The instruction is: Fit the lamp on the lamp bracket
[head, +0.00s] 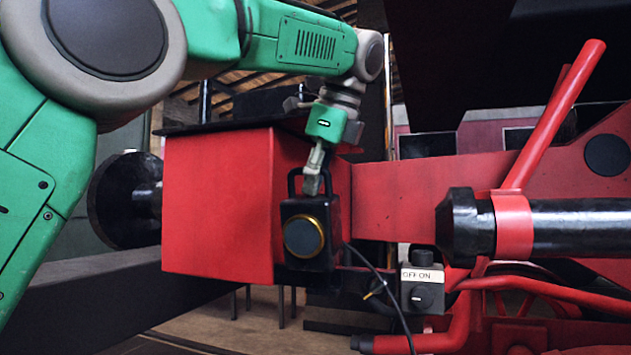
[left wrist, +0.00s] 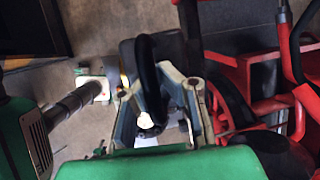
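The lamp (head: 294,262) is a black box with a brass-ringed round lens and a black loop handle. It stands upright in front of the red beam's right end. My left gripper (head: 313,183) reaches down from above to the lamp's handle. In the left wrist view, the handle (left wrist: 149,75) runs between the two spread fingers of my left gripper (left wrist: 163,105), nearer the left finger. A gap shows between handle and right finger. The lamp bracket is not clearly visible behind or below the lamp, so I cannot tell whether the lamp is seated. My right gripper is not in view.
A switch box (head: 423,290) marked OFF ON sits right of and below the lamp. A black cable (head: 385,282) hangs between them. A black buffer (head: 125,200) is at left. A black cylinder (head: 580,228) and red pipes lie to the right.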

